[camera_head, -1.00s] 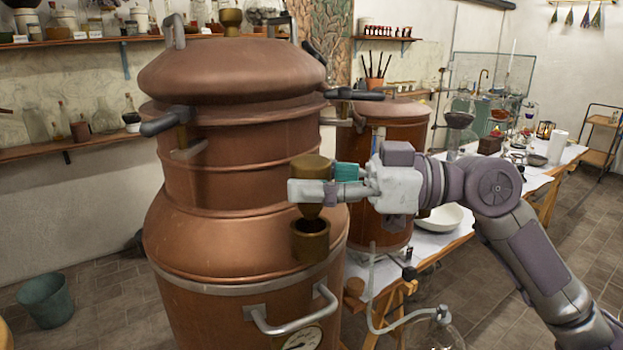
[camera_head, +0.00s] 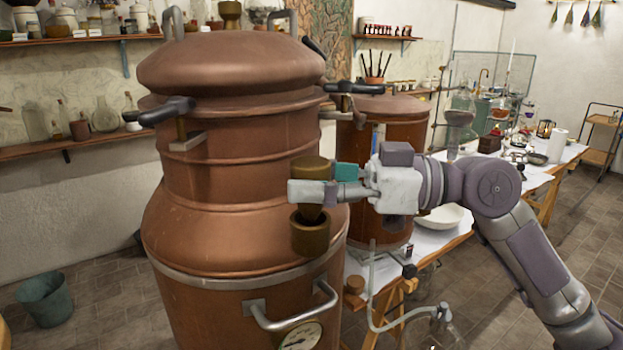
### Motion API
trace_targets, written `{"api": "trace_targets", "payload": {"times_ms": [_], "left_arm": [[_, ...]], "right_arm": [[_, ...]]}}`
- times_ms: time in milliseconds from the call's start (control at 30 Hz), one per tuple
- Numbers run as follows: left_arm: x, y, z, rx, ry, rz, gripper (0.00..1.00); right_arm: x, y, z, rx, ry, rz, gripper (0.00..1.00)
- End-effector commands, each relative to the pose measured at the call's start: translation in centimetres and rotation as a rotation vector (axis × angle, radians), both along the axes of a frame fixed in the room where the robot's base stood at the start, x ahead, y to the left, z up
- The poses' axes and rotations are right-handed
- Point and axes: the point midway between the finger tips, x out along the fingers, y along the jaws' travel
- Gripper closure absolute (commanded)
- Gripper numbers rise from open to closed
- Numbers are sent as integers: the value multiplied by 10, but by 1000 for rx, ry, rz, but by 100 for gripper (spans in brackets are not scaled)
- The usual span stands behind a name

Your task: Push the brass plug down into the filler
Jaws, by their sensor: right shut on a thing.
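The brass plug (camera_head: 311,166) has a wide round head and a tapered lower end. My right gripper (camera_head: 312,191) is shut on it just below the head, coming in from the right. The filler (camera_head: 310,238) is a short brass cup on the front shoulder of the copper still (camera_head: 235,225). The plug is upright, and its lower tip sits at the filler's mouth and seems to reach slightly inside. The gripper fingers hide the plug's middle. My left gripper is not in view.
A looped handle (camera_head: 290,318) and a dial gauge (camera_head: 302,337) are on the still below the filler. A clamp lever (camera_head: 352,88) sticks out above my right gripper. A second copper vessel (camera_head: 392,140) and a long table (camera_head: 440,240) stand behind my right arm.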

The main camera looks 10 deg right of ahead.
Motion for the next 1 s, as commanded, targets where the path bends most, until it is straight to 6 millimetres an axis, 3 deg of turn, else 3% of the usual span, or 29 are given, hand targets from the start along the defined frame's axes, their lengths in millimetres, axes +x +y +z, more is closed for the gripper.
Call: {"api": "trace_targets", "payload": {"times_ms": [1000], "left_arm": [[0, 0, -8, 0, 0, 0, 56]], "right_arm": [[0, 0, -8, 1, 0, 0, 92]]}}
